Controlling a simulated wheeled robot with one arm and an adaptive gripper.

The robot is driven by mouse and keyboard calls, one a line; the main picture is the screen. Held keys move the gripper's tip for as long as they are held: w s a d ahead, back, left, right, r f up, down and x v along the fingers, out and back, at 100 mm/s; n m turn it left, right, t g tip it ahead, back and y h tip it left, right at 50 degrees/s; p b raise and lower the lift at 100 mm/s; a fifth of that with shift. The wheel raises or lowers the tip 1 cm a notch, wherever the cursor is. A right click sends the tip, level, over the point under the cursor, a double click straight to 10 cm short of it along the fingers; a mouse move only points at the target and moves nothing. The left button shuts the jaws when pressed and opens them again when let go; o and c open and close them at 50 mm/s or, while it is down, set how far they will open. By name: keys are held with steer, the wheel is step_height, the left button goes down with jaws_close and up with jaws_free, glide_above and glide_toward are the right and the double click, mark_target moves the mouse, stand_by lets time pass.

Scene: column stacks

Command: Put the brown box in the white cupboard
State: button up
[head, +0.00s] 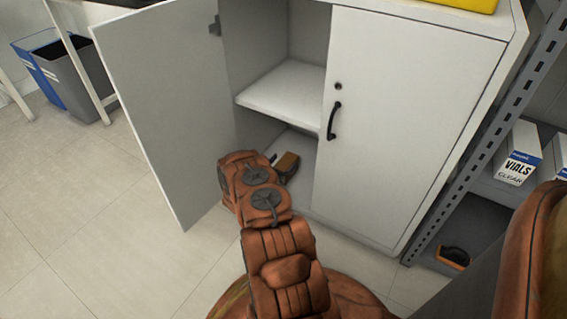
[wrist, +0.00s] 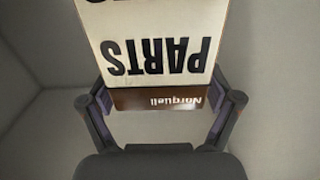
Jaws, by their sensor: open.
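The white cupboard (head: 415,125) has its left door (head: 165,90) swung open and its right door shut. My arm reaches into the lower compartment, under the middle shelf (head: 285,93). The brown box (head: 288,161) shows as a small brown patch inside there, mostly hidden by my arm. In the wrist view, the box (wrist: 155,55) has a white face reading PARTS, upside down, and a brown band reading Norquell. My gripper (wrist: 163,102) is open, with one finger on each side of the box. I cannot tell whether the fingers touch it.
A metal rack with white vials boxes (head: 518,155) stands right of the cupboard. An orange and black item (head: 453,257) lies low on it. Bins (head: 72,75) stand at the far left. The floor (head: 85,220) at left is clear.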

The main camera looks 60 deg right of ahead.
steer(key=shift+s+f, duration=0.2)
steer(key=shift+f, duration=0.1)
steer(key=shift+r, duration=0.45)
steer(key=a+p, duration=0.5)
steer(key=a, duration=0.7)
steer(key=shift+r, duration=0.2)
steer(key=shift+s, duration=0.1)
